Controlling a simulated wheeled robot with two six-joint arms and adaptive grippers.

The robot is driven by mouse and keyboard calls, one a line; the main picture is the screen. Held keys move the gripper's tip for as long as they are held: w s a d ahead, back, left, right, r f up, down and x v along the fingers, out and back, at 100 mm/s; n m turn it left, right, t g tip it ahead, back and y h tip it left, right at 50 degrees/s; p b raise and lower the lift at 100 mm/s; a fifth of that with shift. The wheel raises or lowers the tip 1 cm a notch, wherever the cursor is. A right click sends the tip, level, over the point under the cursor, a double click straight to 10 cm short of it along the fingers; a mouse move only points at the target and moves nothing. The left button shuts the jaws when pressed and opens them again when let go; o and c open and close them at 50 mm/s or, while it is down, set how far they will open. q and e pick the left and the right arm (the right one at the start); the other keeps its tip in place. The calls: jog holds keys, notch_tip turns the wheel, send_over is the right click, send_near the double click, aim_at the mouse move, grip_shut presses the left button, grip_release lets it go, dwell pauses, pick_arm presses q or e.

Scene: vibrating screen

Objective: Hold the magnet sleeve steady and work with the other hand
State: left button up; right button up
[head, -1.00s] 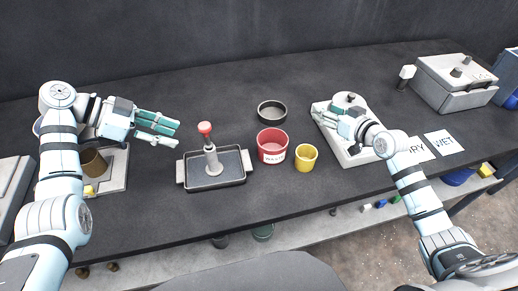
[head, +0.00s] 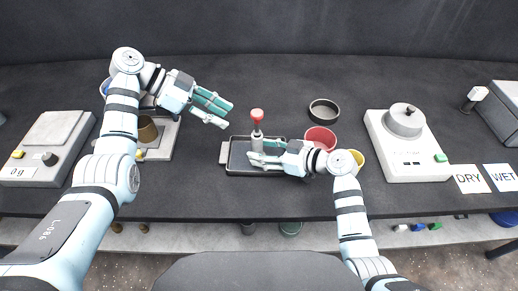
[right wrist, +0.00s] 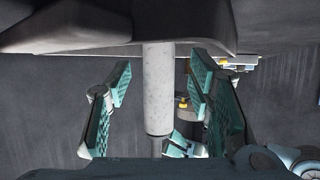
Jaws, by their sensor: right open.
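The magnet sleeve is a pale grey upright cylinder with a red knob (head: 257,114) on top, standing in a dark shallow tray (head: 238,165). In the right wrist view, the sleeve (right wrist: 157,90) runs between the two teal fingers of my right gripper (right wrist: 160,80), with a visible gap on each side. In the head view, my right gripper (head: 262,154) reaches in from the right, low on the sleeve. It is open. My left gripper (head: 212,108) hangs beyond and left of the tray, its fingers apart with nothing between them.
A red tub (head: 320,139) and a partly hidden yellow cup (head: 357,158) stand right of the tray. A black dish (head: 324,112) is behind them. A white device (head: 400,165) stands farther right, near DRY (head: 469,179) and WET (head: 500,177) cards. A scale (head: 50,150) is at left.

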jog(key=x, duration=0.2)
jog(key=shift+w+a+f, duration=0.1)
jog(key=shift+w+a, duration=0.1)
grip_shut()
jog(key=shift+s+d+f, duration=0.1)
jog(key=shift+f, duration=0.05)
dwell(0.7)
